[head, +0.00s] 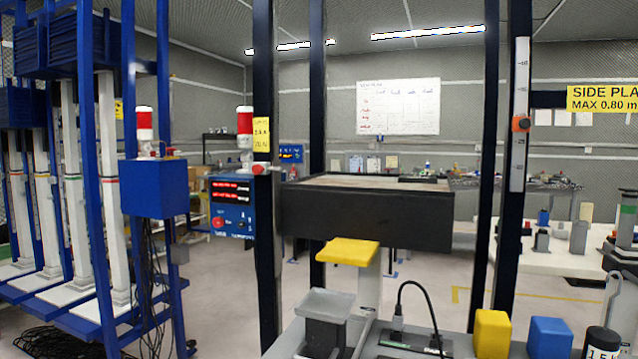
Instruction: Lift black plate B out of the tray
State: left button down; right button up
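A black, box-like tray (365,222) is in the middle of the head view, between dark upright posts. I see its front wall and a thin slice of its top from a low angle. A pale beige surface (350,182) shows inside its rim, with a darker strip at the right end. I cannot tell whether that strip is a plate. No plate marked B can be made out; the tray's inside is mostly hidden by its wall. Neither of my grippers is in view.
Dark posts (265,290) flank the tray. Below stand a yellow-topped pedestal (347,252), a grey block (325,303) and a black cable (420,290). A yellow cube (491,333), a blue cube (549,338) and a labelled black cylinder (603,343) are at lower right. A blue rack (85,200) fills the left.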

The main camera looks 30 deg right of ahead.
aim_at(417, 178)
jog(key=u, duration=0.8)
jog(key=i, duration=0.65)
jog(key=z, duration=0.45)
jog(key=i, duration=1.45)
jog(key=z, duration=0.95)
